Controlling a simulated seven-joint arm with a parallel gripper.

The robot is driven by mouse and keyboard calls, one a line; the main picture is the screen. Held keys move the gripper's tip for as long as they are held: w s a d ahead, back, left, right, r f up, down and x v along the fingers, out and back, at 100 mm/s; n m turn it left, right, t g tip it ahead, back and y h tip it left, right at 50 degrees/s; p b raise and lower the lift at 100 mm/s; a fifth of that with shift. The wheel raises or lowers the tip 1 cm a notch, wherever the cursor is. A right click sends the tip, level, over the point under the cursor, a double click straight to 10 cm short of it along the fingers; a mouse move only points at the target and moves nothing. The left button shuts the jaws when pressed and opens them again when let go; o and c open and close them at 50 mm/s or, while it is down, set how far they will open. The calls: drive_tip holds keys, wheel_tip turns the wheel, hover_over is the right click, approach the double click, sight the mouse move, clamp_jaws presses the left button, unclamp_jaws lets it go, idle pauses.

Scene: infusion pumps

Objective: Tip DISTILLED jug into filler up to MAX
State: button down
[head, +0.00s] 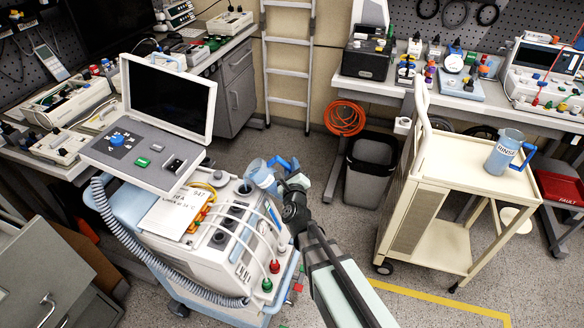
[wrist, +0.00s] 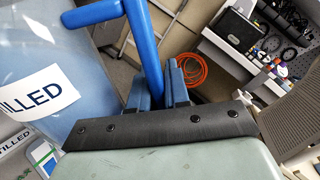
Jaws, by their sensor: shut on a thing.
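The DISTILLED jug (head: 262,177) is translucent blue with a blue handle (head: 286,163). It is over the back right corner of the white machine (head: 240,260) and appears tilted left. In the wrist view the jug (wrist: 60,50) fills the left side, its label showing "ILLED". My gripper (head: 290,183) is shut on the handle, its fingertips (wrist: 160,85) at the lower handle. A label ending "TILLED" (wrist: 15,142) and a small blue-green panel (wrist: 43,158) show below the jug.
A monitor (head: 168,100) and sloping control panel (head: 140,150) stand left of the jug. Tubes and a grey hose (head: 130,265) run over the machine. A RINSE jug (head: 503,150) stands on the cream cart (head: 450,165) at right. The floor between is clear near the bin (head: 370,170).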

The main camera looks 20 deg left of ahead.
drive_tip(key=shift+a+r+n, duration=0.1)
drive_tip(key=shift+r+n, duration=0.35)
drive_tip(key=shift+n, duration=0.15)
drive_tip(key=shift+s+a+r+n, duration=0.15)
drive_tip(key=shift+a+r+n, duration=0.1)
drive_tip(key=shift+r+n, duration=0.45)
drive_tip(key=shift+s+a+r+n, duration=0.1)
drive_tip(key=shift+a+r+n, duration=0.15)
drive_tip(key=shift+r+n, duration=0.45)
idle(1.2)
drive_tip(key=shift+r+m, duration=0.1)
drive_tip(key=shift+m, duration=0.2)
